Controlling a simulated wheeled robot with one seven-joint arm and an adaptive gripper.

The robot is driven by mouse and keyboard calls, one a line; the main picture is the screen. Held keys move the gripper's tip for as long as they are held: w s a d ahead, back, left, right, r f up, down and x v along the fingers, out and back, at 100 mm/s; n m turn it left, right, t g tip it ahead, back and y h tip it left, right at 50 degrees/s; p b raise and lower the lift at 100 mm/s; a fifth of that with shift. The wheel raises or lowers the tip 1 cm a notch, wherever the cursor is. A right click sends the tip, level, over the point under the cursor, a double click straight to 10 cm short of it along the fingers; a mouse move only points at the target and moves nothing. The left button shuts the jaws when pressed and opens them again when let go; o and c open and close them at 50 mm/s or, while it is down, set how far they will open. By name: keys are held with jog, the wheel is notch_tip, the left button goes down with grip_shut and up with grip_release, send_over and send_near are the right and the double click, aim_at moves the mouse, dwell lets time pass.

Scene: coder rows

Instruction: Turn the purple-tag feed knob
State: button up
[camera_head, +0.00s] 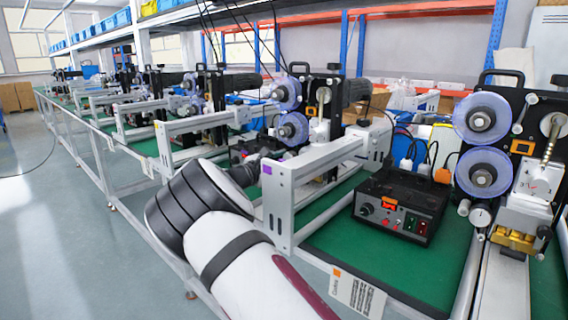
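A black control box (400,205) with a small knob (367,209), an orange display and switches stands on the green bench to the right of that frame. Another dark control box (247,148) is partly visible behind my arm, left of the tag. My gripper (254,166) is small and dark beyond my wrist, close to the tagged plate and this farther box. Its fingers are not clear, and I cannot tell whether it touches a knob.
An orange-tagged white label (356,292) is at the front right. A machine with purple spools (484,118) stands at the right. More machines with similar frames (200,122) line the bench to the left. The grey floor (60,230) at left is clear.

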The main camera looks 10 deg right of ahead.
jog(key=shift+m+b, duration=0.3)
jog(key=shift+m, duration=0.5)
jog(key=o, duration=1.1)
jog(key=shift+s, duration=0.1)
jog(key=v, duration=1.2)
